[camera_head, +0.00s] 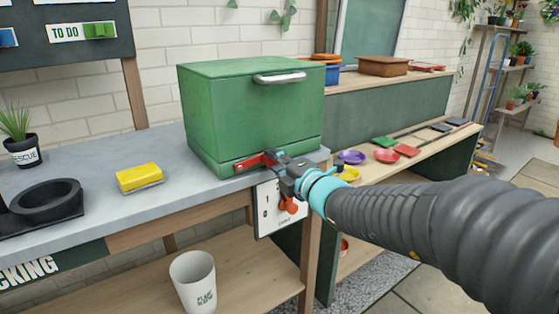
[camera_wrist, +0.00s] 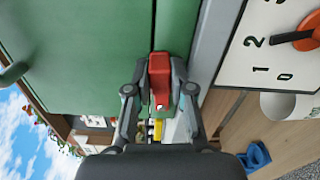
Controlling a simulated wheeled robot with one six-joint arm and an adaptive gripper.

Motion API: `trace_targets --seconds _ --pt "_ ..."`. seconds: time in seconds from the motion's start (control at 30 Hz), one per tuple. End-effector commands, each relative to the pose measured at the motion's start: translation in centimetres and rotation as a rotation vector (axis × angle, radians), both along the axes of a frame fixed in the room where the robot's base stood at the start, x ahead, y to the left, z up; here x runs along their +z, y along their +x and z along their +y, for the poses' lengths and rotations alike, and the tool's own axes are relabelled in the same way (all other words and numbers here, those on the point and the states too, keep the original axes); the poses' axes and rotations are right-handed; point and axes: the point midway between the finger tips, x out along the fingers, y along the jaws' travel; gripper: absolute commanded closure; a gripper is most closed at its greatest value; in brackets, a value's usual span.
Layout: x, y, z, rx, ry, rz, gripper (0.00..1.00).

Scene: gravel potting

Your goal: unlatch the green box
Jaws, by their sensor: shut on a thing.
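The green box (camera_head: 250,115) stands on the grey bench top, with its silver handle (camera_head: 280,77) near the top of the front. The front looks closed. A red latch lever (camera_head: 250,163) lies nearly level along the lower front edge of the box. My gripper (camera_head: 277,161) is at the right end of this lever. In the wrist view my gripper (camera_wrist: 161,72) has its fingers on both sides of the red latch lever (camera_wrist: 160,88) and is shut on it. The green box (camera_wrist: 90,50) fills the upper left there. The fingers hide part of the lever.
A white dial plate (camera_head: 267,222) with an orange knob (camera_head: 290,205) hangs just below the bench edge, close to my gripper. A yellow sponge (camera_head: 139,177) and a black ring-shaped holder (camera_head: 45,200) are on the bench. A white bin (camera_head: 194,282) stands on the lower shelf.

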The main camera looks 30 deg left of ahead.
Motion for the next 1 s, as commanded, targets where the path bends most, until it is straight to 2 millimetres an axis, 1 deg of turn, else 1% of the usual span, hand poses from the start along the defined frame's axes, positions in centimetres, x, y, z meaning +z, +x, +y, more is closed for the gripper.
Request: trace_targets --seconds 0.1,0.13,0.17,0.2,0.5,0.63,0.77,1.0 --pt "0.0 0.0 0.0 0.001 -0.001 -0.002 1.0" --pt "0.0 0.0 0.0 0.001 -0.001 -0.002 0.7" --pt "0.0 0.0 0.0 0.001 -0.001 -0.002 0.63" --pt "0.0 0.0 0.0 0.001 -0.001 -0.002 0.53" --pt "0.0 0.1 -0.2 -0.002 -0.001 -0.002 0.52" --pt "0.0 -0.3 -0.9 -0.003 -0.001 -0.002 0.52" --pt "0.0 -1.2 -2.7 -0.004 -0.001 -0.002 0.52" --pt "0.1 -3.5 -6.9 -0.004 0.0 -0.003 0.52"
